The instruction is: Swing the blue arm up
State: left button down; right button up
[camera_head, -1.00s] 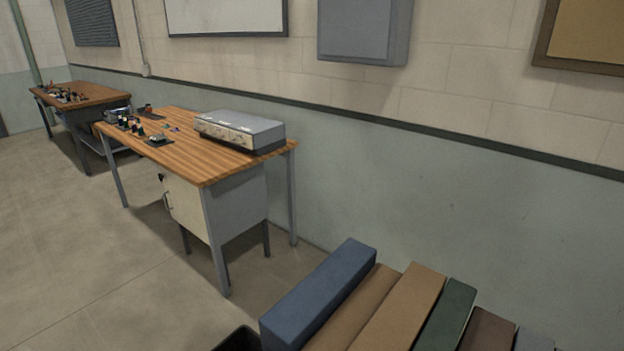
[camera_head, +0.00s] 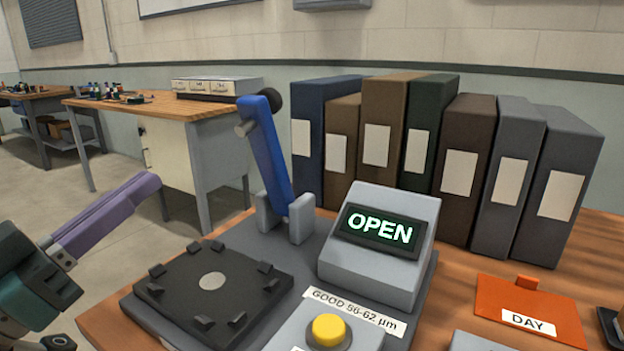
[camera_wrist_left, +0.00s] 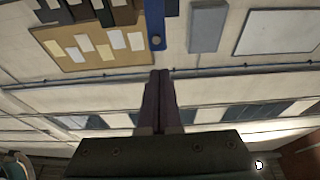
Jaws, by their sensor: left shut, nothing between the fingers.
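The blue arm (camera_head: 266,150) stands nearly upright in the head view, its top leaning left. Its foot sits between two grey posts of a bracket (camera_head: 287,218). A silver pin and a dark knob show near its top. My left gripper (camera_head: 150,185), with purple fingers, is shut and empty. In the head view it appears left of the blue arm, apart from it. In the left wrist view the shut fingers (camera_wrist_left: 160,78) point at the wall. A blue strip with a round spot at the top there looks like the blue arm (camera_wrist_left: 155,22). My right gripper is not in view.
A black plate with pegs (camera_head: 212,284) lies before the bracket. Right of it are a grey box reading OPEN (camera_head: 395,195) and a yellow button (camera_head: 329,330). Several binders (camera_head: 395,130) stand behind. An orange DAY card (camera_head: 527,305) lies at right.

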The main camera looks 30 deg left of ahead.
pick_arm(q)
send_near(240, 104)
jog(key=x, duration=0.7)
jog(key=shift+f, duration=0.3)
jog(key=shift+r, duration=0.1)
jog(key=w+r+g+p, duration=0.1)
jog(key=w+r+p, duration=0.1)
jog(key=p, duration=0.3)
jog(key=shift+w+d, duration=0.1)
jog(key=shift+w, duration=0.1)
jog(key=shift+w+g+p, duration=0.25)
jog(key=shift+g+p, duration=0.05)
jog(key=shift+p, duration=0.2)
jog(key=shift+f, duration=0.4)
